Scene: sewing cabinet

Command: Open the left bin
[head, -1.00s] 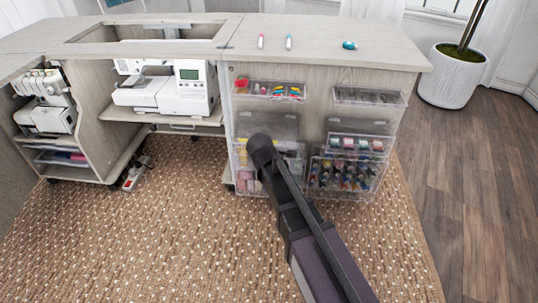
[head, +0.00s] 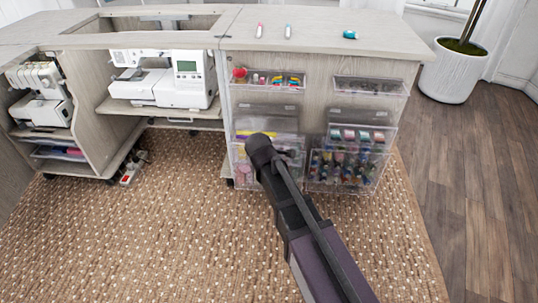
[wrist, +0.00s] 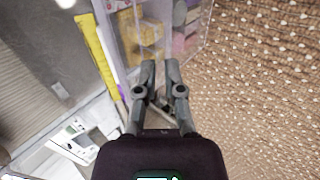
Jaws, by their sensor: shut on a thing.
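The lower left clear bin (head: 242,172) hangs on the cabinet front, with yellow, pink and white things inside. In the wrist view, its clear wall (wrist: 118,52) rises just ahead of my fingers, with yellow and purple things behind it. My gripper (wrist: 160,66) is at the bin's edge, its two fingers close together and shut on the bin. The exact contact is hidden between the fingertips. In the head view my arm covers the gripper and part of this bin. An upper left bin (head: 268,81) holds small coloured items.
Right-hand bins (head: 345,172) with spools sit close beside. The cabinet top (head: 380,52) carries small items. A sewing machine (head: 165,80) stands in the open bay at left. A white planter (head: 453,72) stands at right. The patterned carpet (head: 150,240) in front is clear.

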